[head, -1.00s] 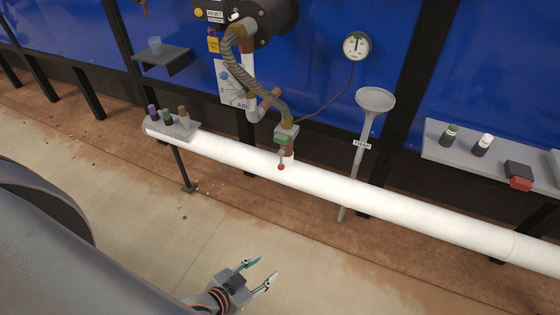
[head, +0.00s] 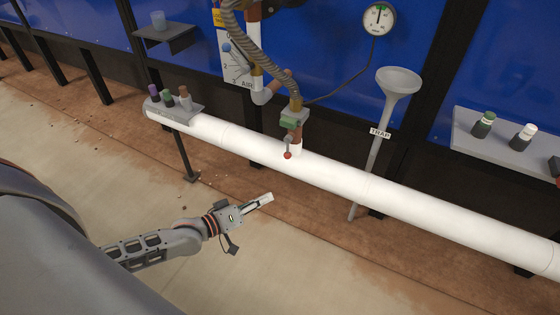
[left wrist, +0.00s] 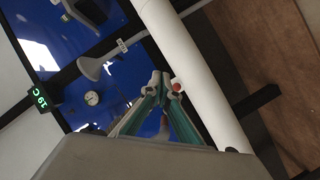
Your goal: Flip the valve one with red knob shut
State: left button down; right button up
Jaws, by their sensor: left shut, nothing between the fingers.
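The valve with the red knob (head: 287,155) is on the upright pipe joining the thick white pipe (head: 345,180). Its short lever hangs downward, with the knob at the lower end, in front of the white pipe. My left gripper (head: 268,197) is shut and empty, below and a little left of the knob, and apart from it in the head view. In the left wrist view the red knob (left wrist: 177,87) appears just right of the closed fingertips (left wrist: 163,80); I cannot tell the depth gap. The gripper hides most of the valve there. My right gripper is out of view.
A corrugated hose (head: 262,60) drops to the valve's green block (head: 289,122). A funnel marked TRAP (head: 398,82) stands to the right. A small shelf with bottles (head: 175,110) is at the pipe's left end. The floor in front is clear.

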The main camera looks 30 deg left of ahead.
aim_at(288, 148)
pick_arm(q)
jog(key=w+a+n+t+y+b, duration=0.1)
jog(key=w+a+n+b, duration=0.2)
jog(key=a, duration=1)
jog(key=w+n, duration=0.2)
jog(key=w, duration=0.3)
jog(key=shift+n+t+y, duration=0.3)
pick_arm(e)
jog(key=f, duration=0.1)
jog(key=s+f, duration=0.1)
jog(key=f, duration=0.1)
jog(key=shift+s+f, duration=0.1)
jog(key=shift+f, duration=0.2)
pick_arm(q)
jog(key=shift+d, duration=0.1)
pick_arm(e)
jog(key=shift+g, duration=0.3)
